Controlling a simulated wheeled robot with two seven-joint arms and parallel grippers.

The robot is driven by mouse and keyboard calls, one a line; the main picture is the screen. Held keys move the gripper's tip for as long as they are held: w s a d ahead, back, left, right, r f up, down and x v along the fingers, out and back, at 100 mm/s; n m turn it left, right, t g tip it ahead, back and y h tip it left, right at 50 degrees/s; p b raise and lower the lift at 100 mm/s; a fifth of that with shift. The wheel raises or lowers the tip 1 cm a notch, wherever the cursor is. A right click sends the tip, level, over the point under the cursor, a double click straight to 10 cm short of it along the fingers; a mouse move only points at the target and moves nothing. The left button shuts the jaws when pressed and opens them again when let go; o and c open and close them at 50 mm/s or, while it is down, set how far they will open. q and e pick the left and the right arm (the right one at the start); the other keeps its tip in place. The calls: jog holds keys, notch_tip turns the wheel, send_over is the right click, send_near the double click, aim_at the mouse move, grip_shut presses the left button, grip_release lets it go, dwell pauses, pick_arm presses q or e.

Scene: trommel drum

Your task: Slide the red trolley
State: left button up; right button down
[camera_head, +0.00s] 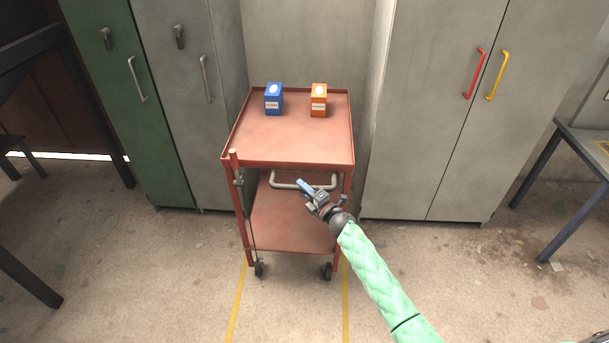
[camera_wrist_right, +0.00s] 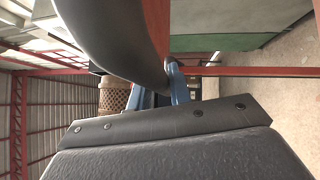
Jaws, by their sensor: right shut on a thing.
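The red trolley (camera_head: 290,145) stands on wheels between the grey cabinets, with an upper tray and a lower shelf. A pale bar handle (camera_head: 287,185) crosses its front, just under the upper tray. My right gripper (camera_head: 306,188) is shut on the right part of this handle. In the right wrist view the gripper's blue fingers (camera_wrist_right: 172,85) are close up, against a large dark curved bar. A blue box (camera_head: 273,99) and an orange box (camera_head: 319,100) stand upright on the upper tray toward the back. My left gripper is in neither view.
A green cabinet (camera_head: 118,90) and a grey cabinet (camera_head: 185,90) stand left of the trolley. A wide grey cabinet (camera_head: 420,130) with red and yellow handles stands close on its right. Two yellow floor lines (camera_head: 237,305) run forward from the trolley over clear floor. A bench (camera_head: 585,150) is far right.

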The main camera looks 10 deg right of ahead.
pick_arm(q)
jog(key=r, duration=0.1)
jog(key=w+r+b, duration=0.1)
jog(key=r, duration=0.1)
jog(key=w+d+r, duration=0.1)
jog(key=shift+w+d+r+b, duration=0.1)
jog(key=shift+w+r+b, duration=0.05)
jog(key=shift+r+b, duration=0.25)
pick_arm(e)
jog(key=s+a, duration=0.3)
jog(key=s, duration=0.7)
jog(key=s+a, duration=0.3)
jog(key=s, duration=0.8)
jog(key=s+a, duration=0.4)
jog(key=s, duration=0.6)
jog(key=shift+s+f, duration=0.15)
jog(key=shift+f, duration=0.05)
jog(key=shift+a, duration=0.1)
jog(key=c, duration=1.3)
grip_release()
jog(key=shift+s, duration=0.1)
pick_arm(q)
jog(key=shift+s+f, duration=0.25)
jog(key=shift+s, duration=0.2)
pick_arm(e)
jog(key=shift+r, duration=0.15)
